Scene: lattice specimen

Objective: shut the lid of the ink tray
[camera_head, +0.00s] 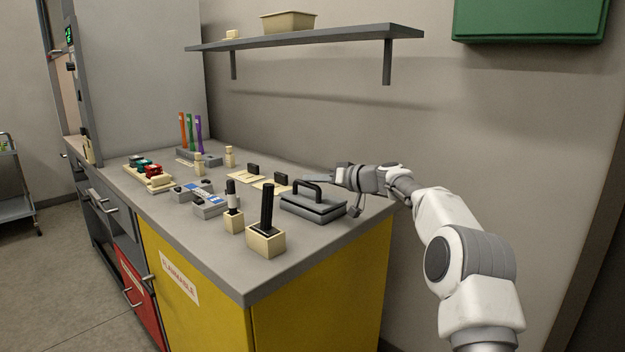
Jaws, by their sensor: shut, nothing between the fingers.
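The ink tray (330,215) appears to be the dark grey box near the right end of the bench. Its flat lid has a black arched handle (305,187) on top. The lid lies over the base with a dark line between them; I cannot tell whether it is fully down.
A black-handled stamp in a cream block (266,240) and a smaller one (233,220) stand in front and left of the tray. A shelf (330,36) hangs above.

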